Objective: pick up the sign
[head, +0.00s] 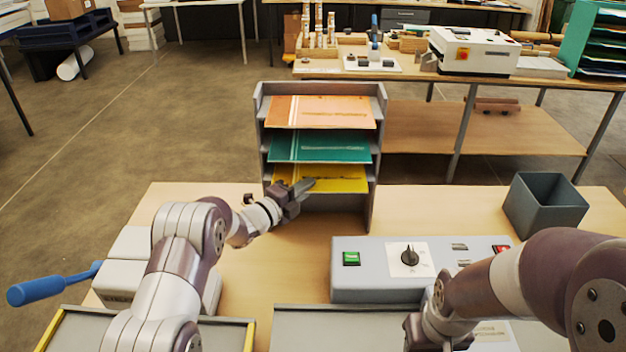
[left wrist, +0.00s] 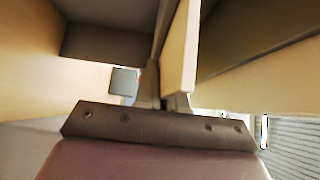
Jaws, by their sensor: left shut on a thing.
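Three signs lie on separate levels of a grey rack (head: 371,205): an orange sign (head: 330,112) on top, a green sign (head: 320,148) in the middle and a yellow sign (head: 345,180) on the lower level. My left gripper (head: 304,185) is at the front edge of the yellow sign and shut on it. In the left wrist view a pale flat panel (left wrist: 181,50) stands between the fingers (left wrist: 163,92); its yellow face is not clear there. My right gripper (head: 428,335) is low at the bottom of the head view, its fingers mostly hidden.
A grey control box (head: 375,285) with a green button, a dial and a red switch stands in front of the rack. An open grey bin (head: 545,207) is at the right. A blue-handled tool (head: 45,288) is at the left. Bare table lies between the rack and the bin.

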